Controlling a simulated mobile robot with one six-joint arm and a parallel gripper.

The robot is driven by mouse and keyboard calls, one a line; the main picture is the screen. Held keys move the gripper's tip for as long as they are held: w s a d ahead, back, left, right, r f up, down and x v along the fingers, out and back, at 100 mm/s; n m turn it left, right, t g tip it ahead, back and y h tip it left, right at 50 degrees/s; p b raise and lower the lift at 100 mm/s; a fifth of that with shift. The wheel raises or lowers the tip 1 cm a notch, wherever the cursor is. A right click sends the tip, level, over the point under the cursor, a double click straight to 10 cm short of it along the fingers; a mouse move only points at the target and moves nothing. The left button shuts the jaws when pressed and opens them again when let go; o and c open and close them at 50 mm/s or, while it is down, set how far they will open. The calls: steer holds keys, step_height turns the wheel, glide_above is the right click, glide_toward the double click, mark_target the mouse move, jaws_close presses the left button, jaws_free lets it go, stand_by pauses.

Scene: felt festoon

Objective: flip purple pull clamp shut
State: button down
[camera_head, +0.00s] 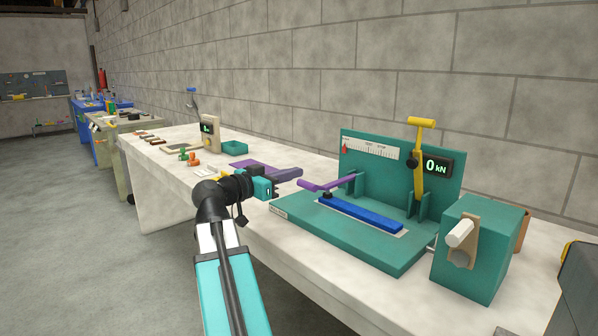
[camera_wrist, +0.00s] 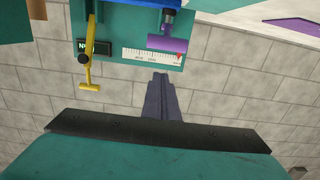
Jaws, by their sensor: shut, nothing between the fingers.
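The purple pull clamp (camera_head: 328,183) has its handle lying low, nearly level, and reaching left from its teal bracket. It also shows in the wrist view (camera_wrist: 167,44), near the top. My gripper (camera_head: 299,172) is shut and empty, with dark grey-violet fingers. In the head view its tips are just left of the purple handle's cross-grip. In the wrist view my gripper (camera_wrist: 160,76) points at the test stand, tips just below the purple grip with a small gap in the picture. I cannot tell the depth between them.
A yellow clamp (camera_head: 420,160) stands upright at the stand's right. A blue strip (camera_head: 362,212) lies on the teal base (camera_head: 392,258). The back panel carries a scale and a display reading 0 kN (camera_head: 437,165). A teal box with a crank (camera_head: 480,245) stands front right.

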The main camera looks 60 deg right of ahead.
steer(key=shift+f+v, duration=0.25)
steer(key=shift+v, duration=1.05)
steer(key=shift+f+v, duration=0.25)
steer(key=shift+v, duration=1.05)
